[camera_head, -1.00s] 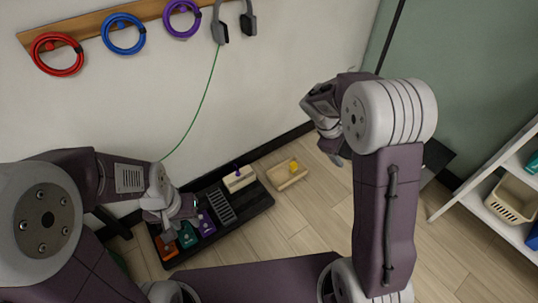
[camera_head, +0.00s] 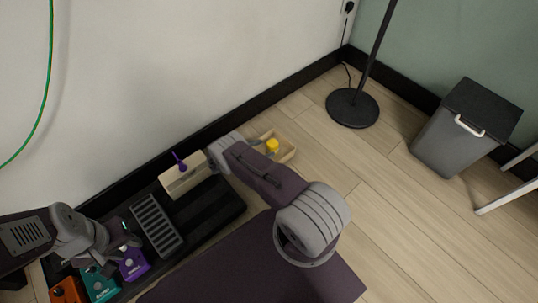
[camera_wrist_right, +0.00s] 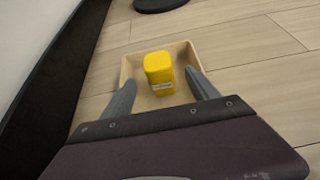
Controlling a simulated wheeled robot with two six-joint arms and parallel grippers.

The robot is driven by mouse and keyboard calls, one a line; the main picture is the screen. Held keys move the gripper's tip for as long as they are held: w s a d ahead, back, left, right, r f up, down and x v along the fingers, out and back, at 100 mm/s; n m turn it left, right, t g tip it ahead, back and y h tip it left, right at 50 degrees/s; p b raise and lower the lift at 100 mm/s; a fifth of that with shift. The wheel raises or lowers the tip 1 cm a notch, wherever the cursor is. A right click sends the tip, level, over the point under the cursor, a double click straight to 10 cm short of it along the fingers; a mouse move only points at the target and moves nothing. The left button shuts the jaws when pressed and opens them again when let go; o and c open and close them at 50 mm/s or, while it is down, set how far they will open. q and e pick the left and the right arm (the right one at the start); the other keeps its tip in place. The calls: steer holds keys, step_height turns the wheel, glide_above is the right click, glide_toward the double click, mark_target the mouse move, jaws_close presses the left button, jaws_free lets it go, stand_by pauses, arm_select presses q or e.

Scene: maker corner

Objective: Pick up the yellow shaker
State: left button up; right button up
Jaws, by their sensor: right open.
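The yellow shaker (camera_head: 272,146) stands in a shallow pale wooden tray (camera_head: 289,152) on the floor. In the right wrist view the shaker (camera_wrist_right: 159,72) is upright in the tray (camera_wrist_right: 127,70), with a light label low on its front. My right gripper (camera_wrist_right: 161,80) is open, its two fingers apart to the left and right of the shaker, nearer the camera; I cannot tell if they touch it. In the head view my right arm hides most of that gripper. My left gripper (camera_head: 122,240) is over the pedals, its fingers too unclear to judge.
The wall's dark skirting (camera_head: 240,112) runs behind the tray. A lamp base (camera_head: 352,108) and grey bin (camera_head: 463,130) stand right; floor between is clear.

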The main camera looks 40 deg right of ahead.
mark_target(269, 148)
steer(key=b+x, duration=0.2)
steer(key=x, duration=0.2)
steer(key=b+x, duration=0.4)
steer(key=shift+d+f, duration=0.1)
steer(key=shift+d, duration=0.4)
steer(key=shift+w, duration=0.1)
jaws_close()
steer(key=s+d+r+p, duration=0.3)
steer(key=s+r+p, duration=0.8)
steer(key=p, duration=0.4)
steer(key=shift+d, duration=0.35)
